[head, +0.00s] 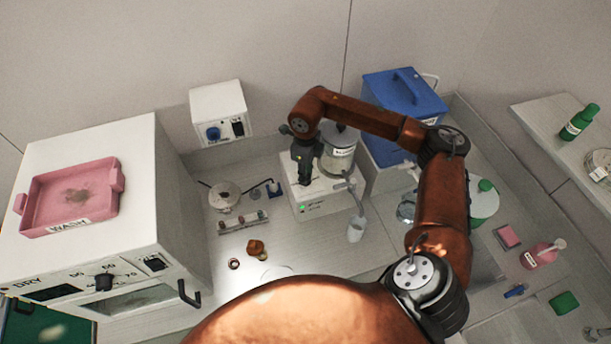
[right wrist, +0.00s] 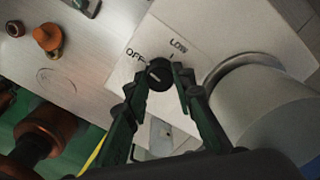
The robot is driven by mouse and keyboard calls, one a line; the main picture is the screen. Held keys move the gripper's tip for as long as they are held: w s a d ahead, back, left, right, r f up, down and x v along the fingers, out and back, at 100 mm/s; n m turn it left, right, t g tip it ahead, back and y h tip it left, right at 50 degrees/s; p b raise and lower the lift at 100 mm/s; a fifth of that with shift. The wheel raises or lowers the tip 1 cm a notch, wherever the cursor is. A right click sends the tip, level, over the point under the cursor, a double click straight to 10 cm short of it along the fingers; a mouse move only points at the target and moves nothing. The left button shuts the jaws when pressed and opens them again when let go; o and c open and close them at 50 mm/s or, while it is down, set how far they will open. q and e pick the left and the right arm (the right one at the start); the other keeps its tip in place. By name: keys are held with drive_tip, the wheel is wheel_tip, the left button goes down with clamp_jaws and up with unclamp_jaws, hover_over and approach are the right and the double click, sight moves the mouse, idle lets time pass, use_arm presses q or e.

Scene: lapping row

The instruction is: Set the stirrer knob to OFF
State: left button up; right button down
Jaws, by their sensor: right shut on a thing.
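The stirrer is a white box (head: 322,200) with a small green light on its front and a lidded jar (head: 339,153) standing on it. Its black knob (right wrist: 160,72) shows in the right wrist view, with "OFF" printed to its upper left and "LOW" above it. A pale mark shows on the knob; I cannot tell surely which setting it points to. My right gripper (right wrist: 157,82) is shut on the knob, one finger on each side. In the head view my right gripper (head: 303,168) reaches down onto the box and hides the knob. My left gripper is out of view.
A white oven (head: 180,210) with a pink wash tray (head: 35,209) on top stands at the left. A wall box (head: 218,108) with a blue knob is behind. A blue-lidded container (head: 404,95) stands right of the stirrer. A small white cup (head: 356,230) stands in front of it.

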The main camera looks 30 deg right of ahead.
drive_tip(key=shift+n, duration=0.5)
drive_tip(key=shift+b, duration=0.3)
drive_tip(key=c, duration=1.6)
unclamp_jaws()
wheel_tip(320, 180, up, 12)
drive_tip(key=shift+r, duration=0.1)
